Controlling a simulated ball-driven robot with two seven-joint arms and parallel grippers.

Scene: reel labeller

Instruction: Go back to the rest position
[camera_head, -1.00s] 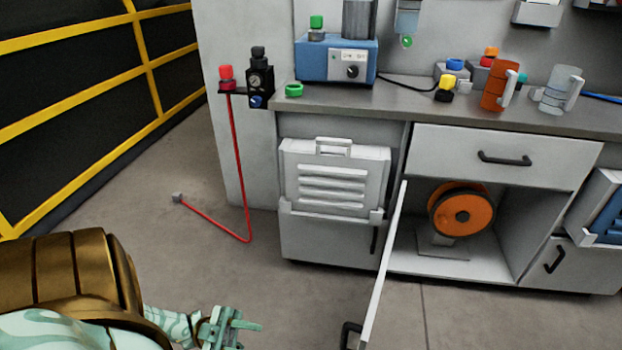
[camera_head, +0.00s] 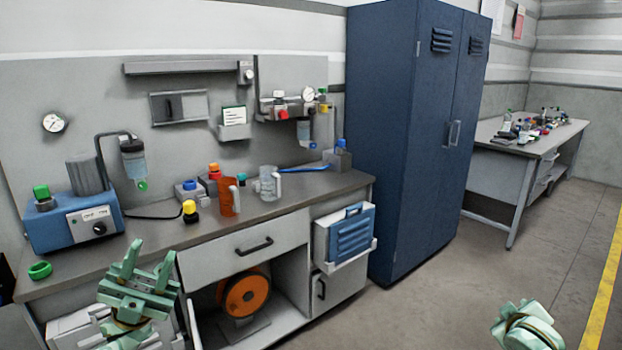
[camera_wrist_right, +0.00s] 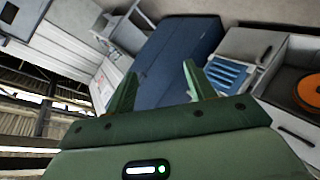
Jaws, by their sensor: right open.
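My left gripper (camera_head: 148,262) is raised in front of the left end of the bench, with its two fingers pointing up and apart. Nothing shows between them. My right gripper (camera_head: 527,318) is at the lower right of the head view, over the floor and away from the furniture. In the right wrist view its fingers (camera_wrist_right: 160,85) stand wide apart with nothing between them. An orange reel (camera_head: 244,295) sits on a stand inside the open cabinet under the bench drawer.
Floor (camera_head: 440,285) before the locker is clear. A second table (camera_head: 500,155) is farther back.

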